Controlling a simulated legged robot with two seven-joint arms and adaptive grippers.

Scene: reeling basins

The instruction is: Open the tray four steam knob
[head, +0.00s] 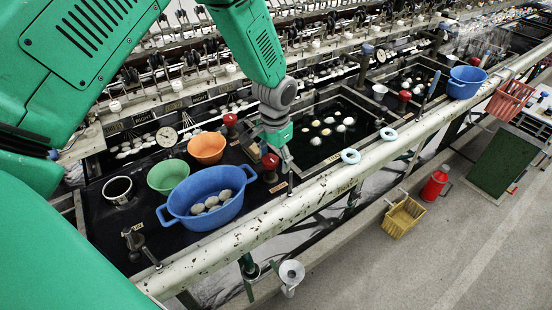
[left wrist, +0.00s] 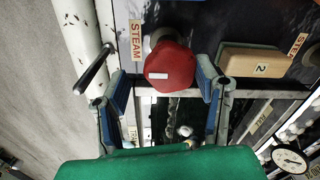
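A red steam knob (head: 270,162) stands on the dark bench edge, with a STEAM label (head: 279,187) beside it. My left gripper (head: 278,150) is right over it in the head view and partly hides it. In the left wrist view the red knob (left wrist: 170,67) sits between the two spread fingers (left wrist: 163,80), with a gap visible on each side. The gripper is open and holds nothing. A STEAM label (left wrist: 137,40) is left of the knob there. I cannot read which tray this knob belongs to. My right gripper is not in view.
A blue basin (head: 207,198) with pale cocoons, a green bowl (head: 168,176) and an orange bowl (head: 206,147) stand left of the gripper. Other red knobs (head: 404,96) line the bench. A metal lever (left wrist: 94,70) and a block marked 2 (left wrist: 255,62) flank the knob.

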